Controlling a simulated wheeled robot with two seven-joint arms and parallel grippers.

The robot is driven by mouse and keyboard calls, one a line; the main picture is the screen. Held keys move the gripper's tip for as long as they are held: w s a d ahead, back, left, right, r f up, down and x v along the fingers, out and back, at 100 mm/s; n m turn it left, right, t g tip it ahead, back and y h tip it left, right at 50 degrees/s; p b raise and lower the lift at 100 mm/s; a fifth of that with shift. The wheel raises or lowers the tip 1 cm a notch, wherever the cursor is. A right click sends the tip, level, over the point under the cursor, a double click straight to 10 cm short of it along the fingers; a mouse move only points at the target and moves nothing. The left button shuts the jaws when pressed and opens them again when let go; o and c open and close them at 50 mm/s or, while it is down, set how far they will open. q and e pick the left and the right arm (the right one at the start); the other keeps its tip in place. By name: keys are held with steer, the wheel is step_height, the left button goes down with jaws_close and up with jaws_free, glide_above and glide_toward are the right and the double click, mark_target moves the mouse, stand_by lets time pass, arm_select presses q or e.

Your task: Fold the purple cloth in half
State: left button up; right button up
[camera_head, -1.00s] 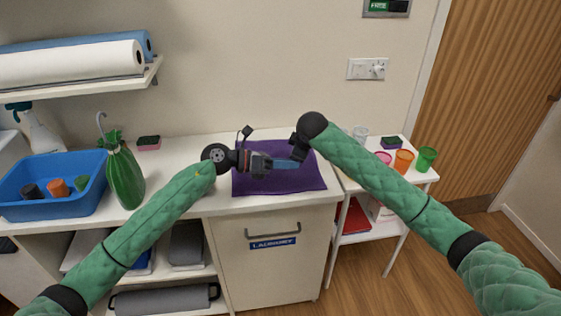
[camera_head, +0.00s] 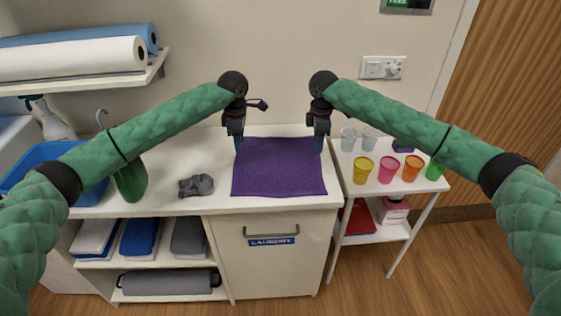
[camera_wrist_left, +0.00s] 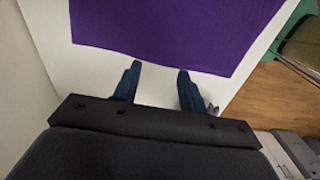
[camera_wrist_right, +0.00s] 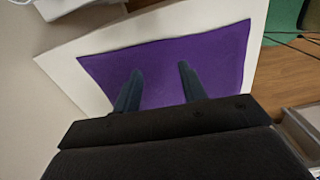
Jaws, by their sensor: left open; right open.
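The purple cloth (camera_head: 279,168) lies flat and spread out on the white counter, above the laundry bin front. My left gripper (camera_head: 239,148) points down at the cloth's back left corner, open and empty. In the left wrist view, its fingers (camera_wrist_left: 156,80) stop just short of the cloth's edge (camera_wrist_left: 165,30). My right gripper (camera_head: 319,148) points down at the back right corner, open and empty. In the right wrist view, its fingers (camera_wrist_right: 160,82) are over the cloth (camera_wrist_right: 205,60). I cannot tell whether either gripper touches the cloth.
A crumpled grey cloth (camera_head: 196,186) lies left of the purple cloth. A green bottle (camera_head: 131,180) and a blue basin (camera_head: 30,165) stand further left, partly behind my left arm. Several cups, one yellow (camera_head: 363,170), stand on the white side table to the right.

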mark_target(242, 163)
arm_select(q)
steer(key=shift+d+f, duration=0.1)
steer(key=shift+f, duration=3.25)
arm_select(e)
steer(key=shift+f, duration=3.35)
arm_select(q)
steer(key=shift+f, duration=0.2)
arm_select(e)
steer(key=shift+f, duration=0.2)
arm_select(q)
steer(key=shift+c, duration=0.6)
arm_select(e)
steer(key=shift+c, duration=0.6)
arm_select(q)
jaws_close()
arm_select(e)
jaws_close()
arm_select(q)
steer(key=shift+r, duration=0.2)
arm_select(e)
steer(key=shift+r, duration=0.2)
